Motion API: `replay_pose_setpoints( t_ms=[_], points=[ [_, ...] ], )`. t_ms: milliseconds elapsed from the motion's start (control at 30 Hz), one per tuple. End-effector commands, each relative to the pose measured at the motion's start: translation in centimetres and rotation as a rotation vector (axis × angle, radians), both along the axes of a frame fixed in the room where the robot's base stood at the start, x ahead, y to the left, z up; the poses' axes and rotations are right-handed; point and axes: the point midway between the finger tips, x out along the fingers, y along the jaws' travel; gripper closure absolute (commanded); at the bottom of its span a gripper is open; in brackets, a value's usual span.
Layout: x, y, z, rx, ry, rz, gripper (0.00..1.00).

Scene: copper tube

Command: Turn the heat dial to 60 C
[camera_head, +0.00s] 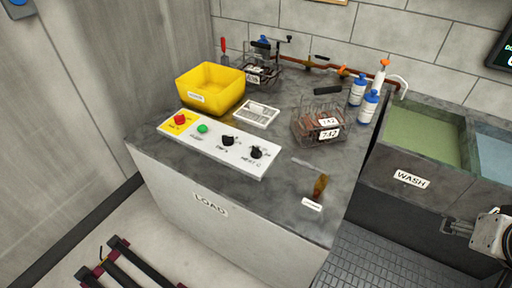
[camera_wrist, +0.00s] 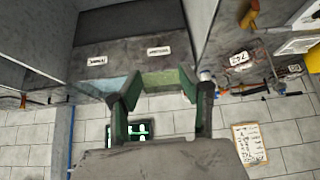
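The heat dial (camera_head: 257,152) is a small black knob at the right end of the white control panel (camera_head: 212,146), above a label that seems to read HEAT. Its pointer setting is too small to read. My gripper (camera_head: 451,227) is at the far right edge of the head view, in front of the wash basins and well away from the dial. In the wrist view my gripper (camera_wrist: 160,90) has its two fingers spread wide with nothing between them. The dial cannot be made out in the wrist view.
The panel also carries a second black knob (camera_head: 227,140), a green button (camera_head: 202,128) and a red button (camera_head: 180,119). Behind it are a yellow bin (camera_head: 211,88) and a white tray (camera_head: 257,114).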

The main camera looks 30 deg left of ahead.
Motion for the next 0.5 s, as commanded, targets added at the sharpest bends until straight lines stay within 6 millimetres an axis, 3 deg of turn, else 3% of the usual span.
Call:
replay_pose_setpoints(
  t_ms=[167,500],
  points=[
    [2.2,1.8,1.8,-0.009,0.036,0.062,0.70],
    [8.9,8.7,5.0,-0.047,0.150,0.250,0.70]
  ],
)
